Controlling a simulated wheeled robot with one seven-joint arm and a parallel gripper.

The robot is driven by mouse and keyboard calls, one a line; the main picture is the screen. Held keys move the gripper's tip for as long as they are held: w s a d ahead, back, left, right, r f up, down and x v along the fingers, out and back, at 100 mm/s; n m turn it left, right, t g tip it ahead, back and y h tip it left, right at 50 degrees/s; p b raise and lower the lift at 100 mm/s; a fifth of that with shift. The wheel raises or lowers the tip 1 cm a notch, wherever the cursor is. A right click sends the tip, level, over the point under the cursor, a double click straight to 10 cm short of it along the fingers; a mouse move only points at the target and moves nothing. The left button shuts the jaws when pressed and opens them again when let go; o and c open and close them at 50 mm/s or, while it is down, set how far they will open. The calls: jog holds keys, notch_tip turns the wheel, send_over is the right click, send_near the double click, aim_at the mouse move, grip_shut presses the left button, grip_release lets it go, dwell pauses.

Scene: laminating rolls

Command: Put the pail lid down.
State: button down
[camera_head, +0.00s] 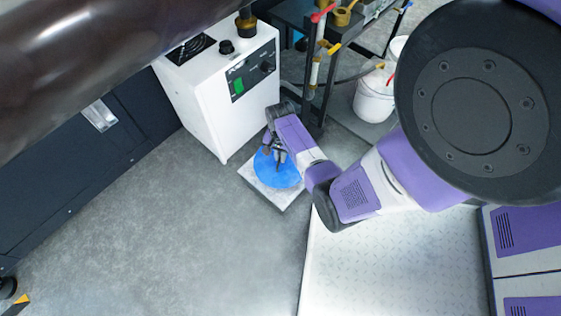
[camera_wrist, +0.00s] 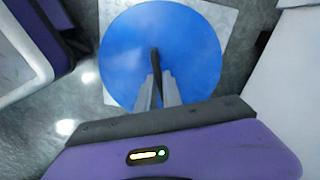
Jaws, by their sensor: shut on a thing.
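The pail lid is a round blue disc (camera_head: 277,171) over a pale square slab (camera_head: 290,196) on the floor, in front of the white cabinet. In the wrist view the lid (camera_wrist: 128,58) fills the upper middle, and the slab's corners (camera_wrist: 218,14) show around it. My gripper (camera_head: 277,157) is above the lid. In the wrist view its fingers (camera_wrist: 157,85) are close together on a thin dark handle standing at the lid's middle. The gripper is shut on this handle. I cannot tell whether the lid touches the slab.
A white cabinet (camera_head: 225,85) with a green switch stands just behind the slab. A dark frame with pipes and valves (camera_head: 318,70) and a white pail (camera_head: 374,98) stand to the right. Open grey floor (camera_head: 150,235) lies to the left and front.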

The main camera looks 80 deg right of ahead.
jog(key=shift+f+b, duration=0.6)
jog(key=shift+f, duration=0.95)
jog(key=shift+f, duration=0.2)
jog(key=c, duration=1.5)
grip_release()
